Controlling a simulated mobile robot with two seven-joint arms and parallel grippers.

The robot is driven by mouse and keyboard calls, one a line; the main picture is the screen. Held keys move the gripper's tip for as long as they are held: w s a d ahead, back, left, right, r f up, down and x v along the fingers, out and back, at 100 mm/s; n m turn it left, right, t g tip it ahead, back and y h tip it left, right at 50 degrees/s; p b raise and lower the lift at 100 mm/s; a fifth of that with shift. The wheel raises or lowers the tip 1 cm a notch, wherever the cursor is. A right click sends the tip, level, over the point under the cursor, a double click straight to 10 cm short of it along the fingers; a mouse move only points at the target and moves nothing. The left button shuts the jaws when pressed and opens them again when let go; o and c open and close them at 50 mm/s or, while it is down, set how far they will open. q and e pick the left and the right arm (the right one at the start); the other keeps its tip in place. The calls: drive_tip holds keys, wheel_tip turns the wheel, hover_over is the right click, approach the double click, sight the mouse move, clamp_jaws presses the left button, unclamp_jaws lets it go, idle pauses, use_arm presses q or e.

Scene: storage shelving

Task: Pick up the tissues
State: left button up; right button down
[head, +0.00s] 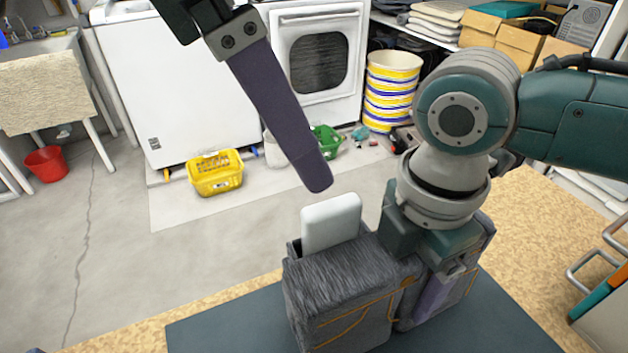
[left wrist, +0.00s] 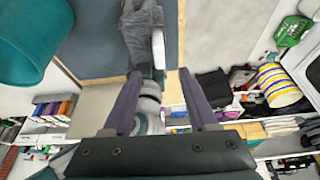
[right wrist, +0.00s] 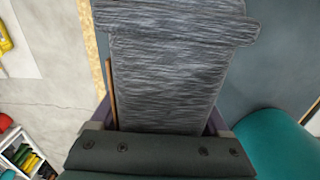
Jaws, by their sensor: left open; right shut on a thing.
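The tissues are a dark grey streaked box (head: 340,295) with gold lines and a white piece (head: 331,221) standing out at its far left end. The box lies over the dark mat; I cannot tell whether it touches it. My right gripper (head: 436,292) is shut on the box, and in the right wrist view the box (right wrist: 165,80) fills the space between its fingers. My left gripper (head: 316,186) is open and empty, above and beyond the white piece. Its two spread fingers show in the left wrist view (left wrist: 160,74), where the box (left wrist: 140,38) is ahead.
The dark mat (head: 225,325) lies on a speckled tan top (head: 535,215). Beyond are the floor, a yellow basket (head: 216,174), a green basket (head: 326,141), a striped bin (head: 390,92) and white appliances. A metal handle (head: 595,265) is at the right edge.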

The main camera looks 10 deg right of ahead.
sight(330, 205)
use_arm(q)
drive_tip(key=x, duration=0.9)
drive_tip(key=shift+d+f, duration=0.15)
clamp_jaws()
idle(1.1)
